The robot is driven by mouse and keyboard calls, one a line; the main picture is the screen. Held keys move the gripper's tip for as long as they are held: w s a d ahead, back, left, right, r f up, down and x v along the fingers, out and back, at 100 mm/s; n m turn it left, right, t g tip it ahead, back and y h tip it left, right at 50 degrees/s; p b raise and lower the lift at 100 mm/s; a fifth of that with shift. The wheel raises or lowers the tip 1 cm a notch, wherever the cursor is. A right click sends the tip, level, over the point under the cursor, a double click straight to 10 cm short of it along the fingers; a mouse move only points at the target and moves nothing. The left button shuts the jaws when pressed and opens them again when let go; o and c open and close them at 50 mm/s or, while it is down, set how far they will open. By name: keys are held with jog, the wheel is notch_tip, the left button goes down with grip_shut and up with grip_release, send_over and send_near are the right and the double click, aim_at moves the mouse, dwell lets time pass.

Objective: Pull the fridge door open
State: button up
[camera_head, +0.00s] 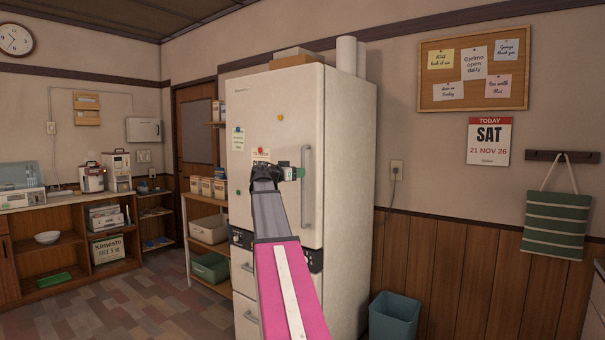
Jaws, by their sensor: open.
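The white fridge (345,150) stands in the middle of the view, and its door (270,108) looks closed. A vertical grey handle (306,190) runs along the right edge of the upper door. My gripper (299,173) is in front of the door, just left of the handle's upper part, pointing right toward it. It is small in the picture, and I cannot tell whether it touches the handle. The jaws are open and hold nothing that I can see. My arm hides part of the lower door and the drawers below it.
A blue-grey bin (394,317) stands on the floor right of the fridge. A shelf with boxes (207,187) is to its left. Boxes and white rolls (347,55) sit on top of the fridge. The tiled floor at left is clear.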

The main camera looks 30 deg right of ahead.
jog(key=shift+w+d, duration=0.2)
jog(key=shift+d, duration=0.7)
jog(key=shift+w+d, duration=0.15)
jog(key=shift+d, duration=0.7)
grip_shut()
jog(key=shift+a, duration=0.1)
